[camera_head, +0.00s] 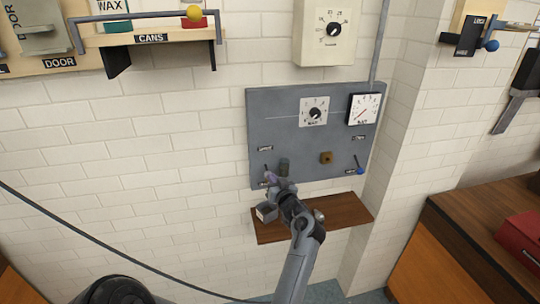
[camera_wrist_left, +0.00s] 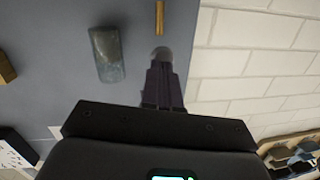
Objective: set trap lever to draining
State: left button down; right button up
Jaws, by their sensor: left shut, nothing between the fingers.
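A grey panel (camera_head: 290,135) is mounted on the white brick wall. A lever with a blue knob (camera_head: 360,170) is at its lower right. A small dark lever (camera_head: 266,168) is at its lower left, partly hidden by my gripper. The labels are too small to read, so I cannot tell which lever is the trap lever. My left gripper (camera_head: 271,178) is shut and empty at the panel's lower left. In the left wrist view its fingers (camera_wrist_left: 162,82) are together, with a grey rounded tip (camera_wrist_left: 160,53) just beyond them; contact is unclear. My right gripper is out of view.
A dark grey cylinder (camera_head: 284,167) sits close beside the gripper and shows in the wrist view (camera_wrist_left: 107,53). A brown knob (camera_head: 326,158), a dial (camera_head: 315,112) and a gauge (camera_head: 364,108) are on the panel. A wooden shelf (camera_head: 345,211) juts out below. Bare wall lies left.

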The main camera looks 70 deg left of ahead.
pick_arm(q)
jog(key=shift+s+a+r, duration=0.15)
jog(key=shift+s+r, duration=0.05)
jog(key=shift+r, duration=0.05)
dwell(0.3)
jog(key=w+d+r+p, duration=0.1)
jog(key=d+r+p, duration=0.2)
jog(key=d+r, duration=0.3)
jog(key=d, duration=0.5)
jog(key=shift+d+r, duration=0.15)
jog(key=shift+d, duration=0.1)
jog(key=shift+w, duration=0.1)
